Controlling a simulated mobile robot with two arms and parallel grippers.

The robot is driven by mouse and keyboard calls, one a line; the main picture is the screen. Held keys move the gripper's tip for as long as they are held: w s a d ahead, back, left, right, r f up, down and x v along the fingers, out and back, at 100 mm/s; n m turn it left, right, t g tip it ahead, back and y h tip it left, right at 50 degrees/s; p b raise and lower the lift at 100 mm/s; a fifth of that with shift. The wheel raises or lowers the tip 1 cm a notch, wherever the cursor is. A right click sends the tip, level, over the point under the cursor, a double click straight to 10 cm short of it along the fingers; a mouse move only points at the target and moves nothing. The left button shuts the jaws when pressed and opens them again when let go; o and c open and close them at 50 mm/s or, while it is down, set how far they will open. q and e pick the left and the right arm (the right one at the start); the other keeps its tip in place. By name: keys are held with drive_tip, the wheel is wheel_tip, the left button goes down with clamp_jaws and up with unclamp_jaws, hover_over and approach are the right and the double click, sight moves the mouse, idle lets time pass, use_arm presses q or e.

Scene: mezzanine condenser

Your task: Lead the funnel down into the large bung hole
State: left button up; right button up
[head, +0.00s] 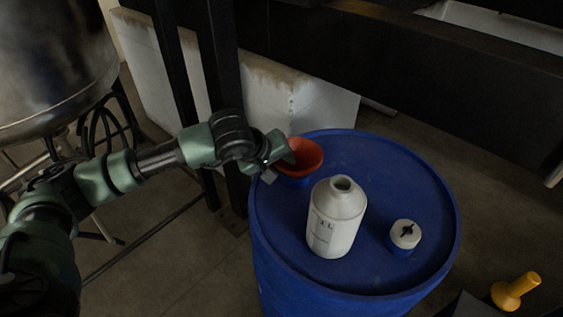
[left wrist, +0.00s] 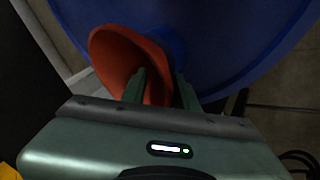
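The orange-red funnel (head: 303,161) is at the back left of the blue drum's top, mouth up, over a raised blue part (head: 292,181). Its spout is hidden, so I cannot tell whether it is in the bung hole, which I cannot see. My left gripper (head: 284,154) is at the funnel's left rim. In the left wrist view, the funnel (left wrist: 112,52) has one green finger inside its mouth and the other outside. The fingers of the left gripper (left wrist: 162,82) stand apart with the funnel wall between them. My right gripper is not in view.
Dark posts and a steel vessel (head: 50,60) are at the left. A yellow object (head: 515,290) is at lower right.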

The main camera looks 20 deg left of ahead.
use_arm(q)
drive_tip(key=shift+s+r, duration=0.1)
drive_tip(key=shift+r, duration=0.05)
drive_tip(key=b+v, duration=0.1)
drive_tip(key=v, duration=0.6)
drive_tip(key=shift+s, duration=0.15)
drive_tip(key=shift+a+r, duration=0.1)
drive_tip(key=shift+a, duration=0.05)
